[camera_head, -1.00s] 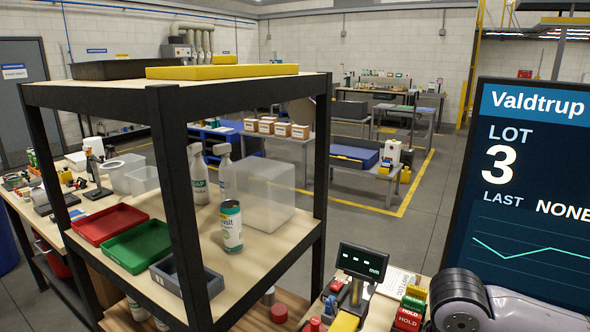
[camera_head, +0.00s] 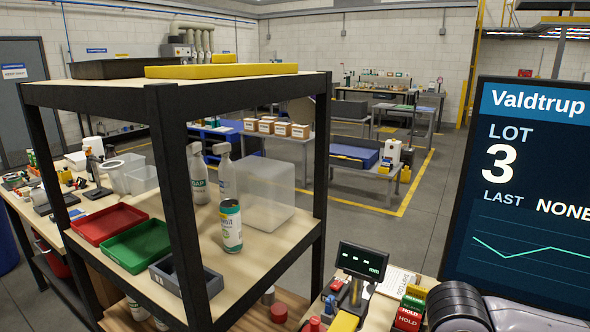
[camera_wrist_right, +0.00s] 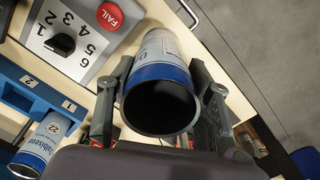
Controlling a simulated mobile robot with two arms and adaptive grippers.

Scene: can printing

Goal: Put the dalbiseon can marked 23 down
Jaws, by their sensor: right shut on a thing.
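My right gripper (camera_wrist_right: 163,88) is shut on a white can with a blue band (camera_wrist_right: 160,72) in the right wrist view, one finger on either side. The can's dark open end faces the camera. Its number cannot be read from this side. Another can, marked 22 (camera_wrist_right: 38,146), with similar white and blue colours, lies at a blue rack (camera_wrist_right: 45,100) with numbered slots 1 and 2. The head view shows only a link of my right arm at the lower right, not the gripper or the held can. My left gripper is not in view.
A grey panel (camera_wrist_right: 85,28) with a numbered dial and a red FAIL button (camera_wrist_right: 109,16) is close to the held can. In the head view, a black shelf frame (camera_head: 170,190) stands at left and a Valdtrup LOT screen (camera_head: 535,190) at right.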

